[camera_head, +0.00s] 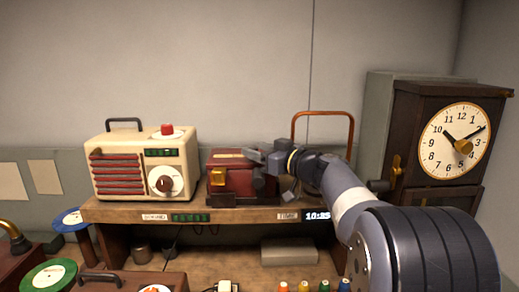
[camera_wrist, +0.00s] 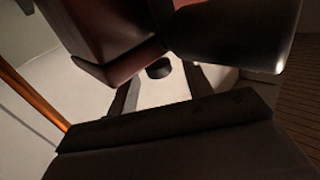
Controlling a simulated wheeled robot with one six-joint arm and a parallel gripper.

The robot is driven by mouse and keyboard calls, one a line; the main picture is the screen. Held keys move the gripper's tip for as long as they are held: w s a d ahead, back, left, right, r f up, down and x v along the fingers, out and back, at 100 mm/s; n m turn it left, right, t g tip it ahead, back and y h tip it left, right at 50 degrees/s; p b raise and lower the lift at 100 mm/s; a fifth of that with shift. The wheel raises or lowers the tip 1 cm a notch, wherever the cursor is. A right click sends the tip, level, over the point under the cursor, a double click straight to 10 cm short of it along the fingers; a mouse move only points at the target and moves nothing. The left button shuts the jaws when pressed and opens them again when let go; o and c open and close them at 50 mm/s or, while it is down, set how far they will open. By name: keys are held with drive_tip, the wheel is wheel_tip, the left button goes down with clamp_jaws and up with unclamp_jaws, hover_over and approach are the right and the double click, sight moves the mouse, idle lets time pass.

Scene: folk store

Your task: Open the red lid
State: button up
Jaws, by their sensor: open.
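A small dark red box (camera_head: 228,183) with a gold clasp (camera_head: 218,177) on its front sits on the wooden shelf. Its red lid (camera_head: 228,159) appears to be down, though my gripper hides its right end. My gripper (camera_head: 264,170) is open at the right end of the box, close to the lid; I cannot tell whether it touches. In the wrist view, dark red surfaces of the box (camera_wrist: 105,30) fill the top, just beyond my fingers. A small dark round knob (camera_wrist: 158,70) shows between the fingers there.
A cream radio (camera_head: 146,165) with a red knob on top stands left of the box. A copper-coloured hoop (camera_head: 322,114) rises behind my arm. A dark wooden clock (camera_head: 455,140) stands at the right. The shelf's front edge (camera_head: 200,216) lies below the box.

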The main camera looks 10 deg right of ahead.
clamp_jaws()
idle(0.4)
